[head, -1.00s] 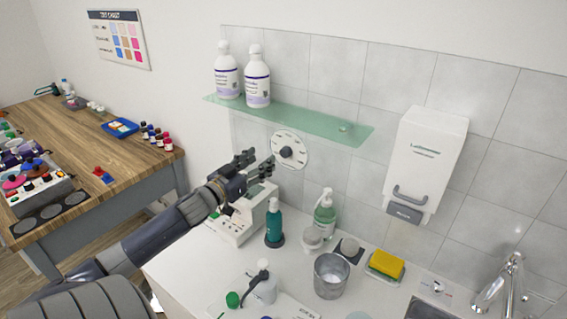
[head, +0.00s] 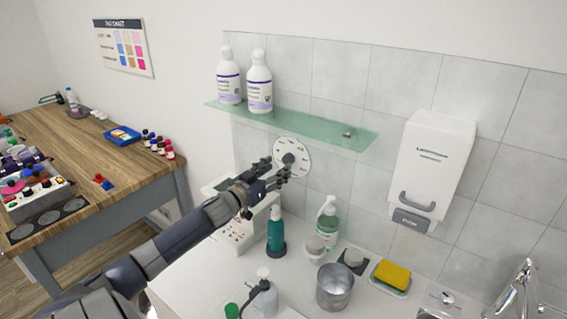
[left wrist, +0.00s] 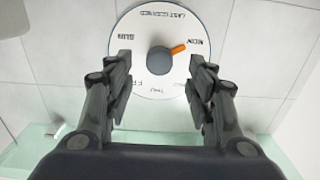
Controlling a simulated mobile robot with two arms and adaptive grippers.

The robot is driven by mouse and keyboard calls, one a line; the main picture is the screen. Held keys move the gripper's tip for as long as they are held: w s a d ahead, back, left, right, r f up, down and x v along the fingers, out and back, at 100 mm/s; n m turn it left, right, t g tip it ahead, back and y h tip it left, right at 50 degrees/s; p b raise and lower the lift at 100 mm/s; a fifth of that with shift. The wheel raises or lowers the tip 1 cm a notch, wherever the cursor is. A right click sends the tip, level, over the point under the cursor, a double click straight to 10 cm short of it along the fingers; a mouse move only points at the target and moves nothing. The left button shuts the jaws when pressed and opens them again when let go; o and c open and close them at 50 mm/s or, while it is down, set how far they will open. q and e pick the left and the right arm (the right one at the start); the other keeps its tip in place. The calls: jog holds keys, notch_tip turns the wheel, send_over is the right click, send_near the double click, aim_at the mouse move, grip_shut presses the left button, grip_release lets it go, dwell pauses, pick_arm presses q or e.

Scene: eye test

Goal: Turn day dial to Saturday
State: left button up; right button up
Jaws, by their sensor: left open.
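The day dial (head: 299,149) is a round white disc on the tiled wall below the glass shelf. It also shows in the left wrist view (left wrist: 140,33), with a dark round knob (left wrist: 159,61) at its centre. The knob's orange pointer (left wrist: 179,48) points to the upper right there, toward the label that looks like MON. My left gripper (head: 277,171) is open at the dial. In the left wrist view its fingers (left wrist: 160,72) stand on either side of the knob, with gaps; contact is not visible. Some day labels are hidden or unreadable. My right gripper is not in view.
The glass shelf (head: 320,133) with two white bottles (head: 259,84) is just above the dial. Below stand a white device (head: 233,236), a teal bottle (head: 276,237), a soap pump bottle (head: 327,222) and a metal cup (head: 334,288). A dispenser (head: 431,165) hangs at right.

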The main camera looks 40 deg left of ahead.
aim_at(286, 162)
pick_arm(q)
jog(key=shift+w+a+p, duration=0.15)
jog(key=shift+w+p, duration=0.05)
jog(key=shift+w, duration=0.9)
jog(key=shift+w+a+p, duration=0.1)
jog(key=shift+w+p, duration=0.05)
jog(key=shift+w, duration=0.95)
jog(key=shift+c, duration=0.5)
jog(key=c, duration=1)
